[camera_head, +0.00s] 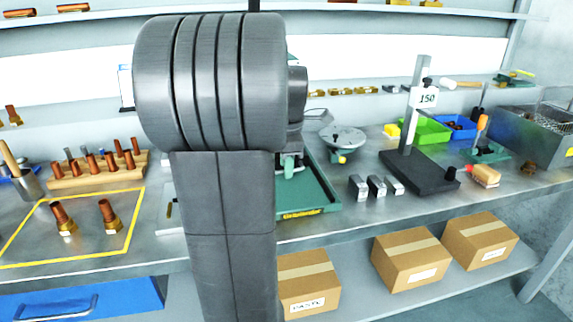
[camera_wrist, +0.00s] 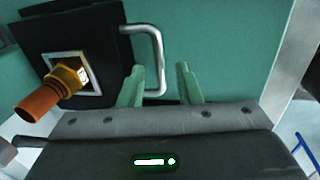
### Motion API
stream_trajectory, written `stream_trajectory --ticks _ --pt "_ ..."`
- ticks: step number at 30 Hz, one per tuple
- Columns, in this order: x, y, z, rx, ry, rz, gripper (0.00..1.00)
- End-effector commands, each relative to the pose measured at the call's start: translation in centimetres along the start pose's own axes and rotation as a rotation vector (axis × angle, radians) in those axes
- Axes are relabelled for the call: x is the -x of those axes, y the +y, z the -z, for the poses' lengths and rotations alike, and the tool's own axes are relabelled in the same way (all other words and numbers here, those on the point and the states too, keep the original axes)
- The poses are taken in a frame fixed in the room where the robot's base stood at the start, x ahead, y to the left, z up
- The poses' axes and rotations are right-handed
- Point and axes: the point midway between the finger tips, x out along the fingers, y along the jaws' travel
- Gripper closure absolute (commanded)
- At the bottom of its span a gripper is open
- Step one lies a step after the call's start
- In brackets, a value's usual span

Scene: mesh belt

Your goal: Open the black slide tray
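In the wrist view a black slide tray (camera_wrist: 108,32) lies at the upper left, against a green surface. A pale bar handle (camera_wrist: 157,45) stands out from its right side. A copper-and-brass fitting (camera_wrist: 62,82) sits at a square metal frame on the tray. My gripper (camera_wrist: 160,68) has its two green fingers apart, with the handle's long bar appearing between them. I cannot tell how deep the bar is between the fingers or whether they touch it. In the head view my arm hides the slide tray and the gripper.
In the head view a green machine base (camera_head: 308,198) shows right of my arm. A black stand marked 150 (camera_head: 420,172) and small grey blocks (camera_head: 377,186) stand farther right. Two fittings (camera_head: 64,218) stand inside a yellow outline at left. Boxes (camera_head: 411,259) lie on the lower shelf.

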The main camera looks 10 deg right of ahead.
Motion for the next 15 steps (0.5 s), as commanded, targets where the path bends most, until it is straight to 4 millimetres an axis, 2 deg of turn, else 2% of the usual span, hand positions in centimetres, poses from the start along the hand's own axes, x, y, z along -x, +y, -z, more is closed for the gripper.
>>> stream_trajectory --ticks 7,11,12,15 --pt "-0.03 0.00 0.01 0.000 0.000 0.000 0.71" --pt "-0.02 0.00 0.00 0.000 0.000 0.000 0.97" --pt "-0.02 0.00 0.00 0.000 0.000 0.000 1.00" --pt "-0.01 0.00 0.00 0.000 0.000 0.000 1.00"
